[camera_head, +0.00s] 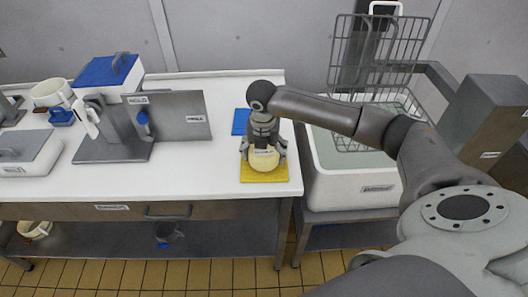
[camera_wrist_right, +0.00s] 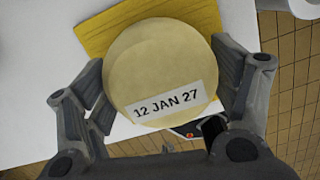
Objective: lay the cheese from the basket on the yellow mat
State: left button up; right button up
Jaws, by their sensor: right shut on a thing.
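The cheese (camera_head: 264,160) is a round, pale yellow wheel over the yellow mat (camera_head: 264,175) at the right end of the white table. In the right wrist view the cheese (camera_wrist_right: 165,75) carries a white label reading "12 JAN 27", and the mat (camera_wrist_right: 100,32) shows behind it. My right gripper (camera_head: 264,156) points down and is shut on the cheese, with a finger on each side. I cannot tell whether the cheese touches the mat. The wire basket (camera_head: 340,65) stands at the upper right and looks empty. My left gripper is not in view.
A blue mat (camera_head: 240,121) lies behind the yellow one. A white basin (camera_head: 345,180) stands right of the table. The table's middle is clear.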

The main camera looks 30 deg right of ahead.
dwell(0.3)
jog(key=o, duration=1.3)
jog(key=shift+c, duration=0.2)
jog(key=shift+f, duration=0.1)
jog(key=shift+r+p, duration=2.15)
jog(key=shift+r, duration=1.45)
